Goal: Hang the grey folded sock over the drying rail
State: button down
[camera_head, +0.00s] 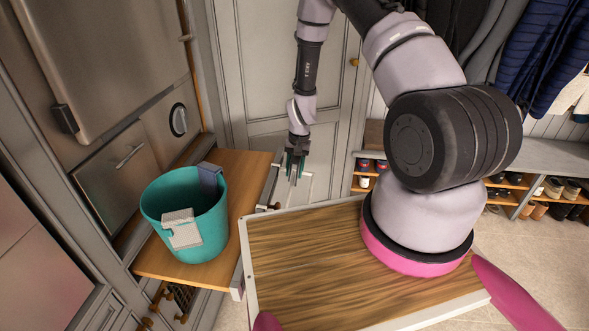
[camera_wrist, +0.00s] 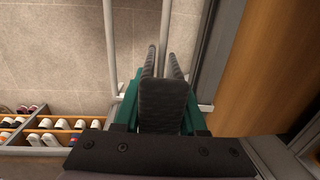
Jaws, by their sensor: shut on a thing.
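The grey folded sock (camera_wrist: 163,103) is dark grey and is pinched between the green fingers of my gripper (camera_wrist: 160,112). Its two flaps point away from the wrist camera. The middle bar of the drying rail (camera_wrist: 164,28) runs toward the gap between these flaps; I cannot tell whether the sock touches it. In the head view, my gripper (camera_head: 297,163) is at the right side of the wooden bench top, by the rail's frame (camera_head: 270,184). The sock is small and mostly hidden there.
A wood-topped surface (camera_head: 320,265) lies in front. Shoe shelves (camera_wrist: 50,130) stand nearby.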

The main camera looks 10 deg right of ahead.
notch_tip(320, 180, down, 9)
jog(key=shift+r, duration=0.15)
dwell(1.7)
jog(key=shift+c, duration=1.9)
grip_release()
jog(key=shift+r, duration=0.15)
jog(key=r, duration=0.7)
jog(key=d+r, duration=0.1)
jog(key=r, duration=0.2)
jog(key=shift+s+d+r, duration=0.1)
jog(key=shift+r, duration=0.15)
